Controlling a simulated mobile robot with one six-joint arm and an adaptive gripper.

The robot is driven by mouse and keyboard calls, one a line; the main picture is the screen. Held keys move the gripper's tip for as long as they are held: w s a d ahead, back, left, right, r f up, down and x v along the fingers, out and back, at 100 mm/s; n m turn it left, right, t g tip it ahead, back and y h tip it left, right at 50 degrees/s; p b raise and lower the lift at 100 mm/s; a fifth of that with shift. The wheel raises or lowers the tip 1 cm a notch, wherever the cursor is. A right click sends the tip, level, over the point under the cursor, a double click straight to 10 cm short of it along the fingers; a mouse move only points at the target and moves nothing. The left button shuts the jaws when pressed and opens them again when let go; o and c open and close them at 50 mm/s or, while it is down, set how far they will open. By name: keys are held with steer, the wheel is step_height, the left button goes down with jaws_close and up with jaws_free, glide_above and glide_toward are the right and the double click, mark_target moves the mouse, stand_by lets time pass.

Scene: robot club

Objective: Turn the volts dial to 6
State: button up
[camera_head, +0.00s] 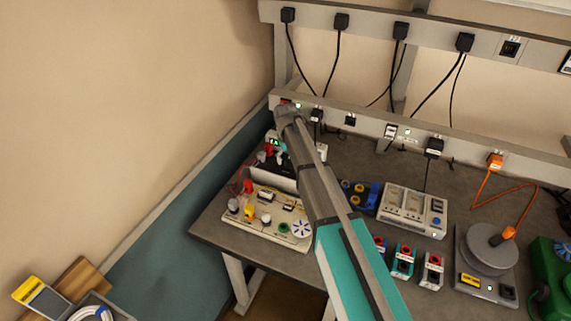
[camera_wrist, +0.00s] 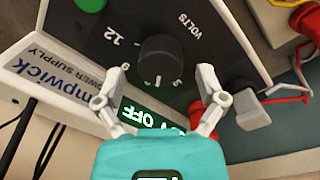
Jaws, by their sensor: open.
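The volts dial (camera_wrist: 160,55) is a round black knob on the dark sloped face of the power supply (camera_wrist: 75,22), upside down in the wrist view. VOLTS and 12 are readable beside it; smaller numbers lie along its lower edge. A pale mark is near the dial's lower edge; its exact setting is unclear. A green display below it reads OFF. My gripper (camera_wrist: 162,78) is open, its grey fingers apart to the left and right below the dial, with nothing between them. In the head view the power supply (camera_head: 270,176) is partly hidden by my arm, and the dial cannot be made out.
A cream circuit board (camera_head: 262,222) with small parts lies in front of the supply. Red leads and a grey clip (camera_wrist: 253,110) are close right of my fingers. A grey multi-dial box (camera_head: 413,209) and a turntable-like device (camera_head: 487,250) stand further right. Plugs and cables hang behind.

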steer(key=shift+f, duration=0.4)
steer(key=c, duration=1.2)
steer(key=shift+o, duration=0.2)
steer(key=shift+d+m, duration=0.1)
steer(key=shift+m, duration=1.1)
steer(key=o, duration=1.2)
steer(key=shift+c, duration=0.2)
steer(key=shift+s, duration=0.1)
